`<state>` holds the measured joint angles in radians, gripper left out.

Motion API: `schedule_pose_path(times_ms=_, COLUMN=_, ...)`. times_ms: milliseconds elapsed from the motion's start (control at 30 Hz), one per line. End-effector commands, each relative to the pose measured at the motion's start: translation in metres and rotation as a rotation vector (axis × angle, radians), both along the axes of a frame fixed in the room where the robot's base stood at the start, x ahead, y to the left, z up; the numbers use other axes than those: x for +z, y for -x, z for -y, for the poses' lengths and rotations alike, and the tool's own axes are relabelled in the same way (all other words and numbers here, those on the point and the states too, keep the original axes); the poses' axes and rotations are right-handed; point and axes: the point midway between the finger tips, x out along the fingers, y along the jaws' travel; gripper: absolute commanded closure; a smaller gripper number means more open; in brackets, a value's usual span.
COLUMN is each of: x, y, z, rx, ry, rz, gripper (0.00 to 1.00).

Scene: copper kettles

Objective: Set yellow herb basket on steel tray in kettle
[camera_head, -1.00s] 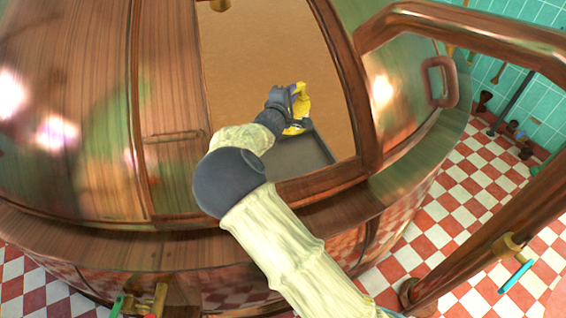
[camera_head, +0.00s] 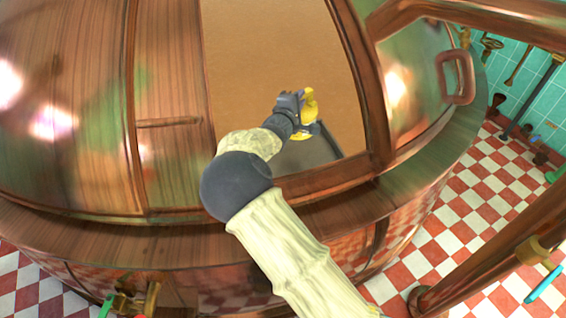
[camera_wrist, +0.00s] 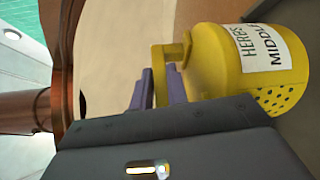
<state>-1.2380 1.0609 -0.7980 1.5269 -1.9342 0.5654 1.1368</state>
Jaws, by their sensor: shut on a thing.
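The yellow herb basket (camera_wrist: 225,68) has a perforated end and a white label reading "HERBS MIDDL…", partly cut off. It lies on its side in the wrist view. My gripper (camera_wrist: 160,85) is shut on the basket's handle (camera_wrist: 172,55). In the head view my gripper (camera_head: 297,104) and the basket (camera_head: 304,117) are inside the opening of the copper kettle (camera_head: 168,150). The grey steel tray (camera_head: 305,153) lies below the basket, just inside the front edge of the opening; my arm hides part of it. I cannot tell whether the basket touches the tray.
The kettle's copper door frame (camera_head: 366,100) bounds the opening on the right, and a copper sill (camera_head: 325,181) runs along its front. A copper door handle (camera_head: 457,78) is at right. The tan kettle interior (camera_head: 270,50) beyond the gripper looks clear.

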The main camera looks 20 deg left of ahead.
Motion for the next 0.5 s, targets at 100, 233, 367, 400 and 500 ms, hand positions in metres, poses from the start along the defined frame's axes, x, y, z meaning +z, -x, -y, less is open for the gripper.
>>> schedule_pose_path(times_ms=100, x=0.001, y=0.0, z=0.0, rx=0.0, ry=-0.001, rz=0.004, gripper=1.0)
schedule_pose_path(times_ms=233, x=-0.01, y=0.0, z=0.0, rx=0.0, ry=0.003, rz=0.003, gripper=1.0)
schedule_pose_path(times_ms=367, x=-0.032, y=0.0, z=0.0, rx=0.001, ry=0.005, rz=0.003, gripper=1.0)
schedule_pose_path(times_ms=400, x=-0.039, y=-0.001, z=0.0, rx=0.0, ry=0.004, rz=0.003, gripper=1.0)
schedule_pose_path(times_ms=500, x=-0.053, y=-0.003, z=0.004, rx=-0.006, ry=0.003, rz=0.004, gripper=1.0)
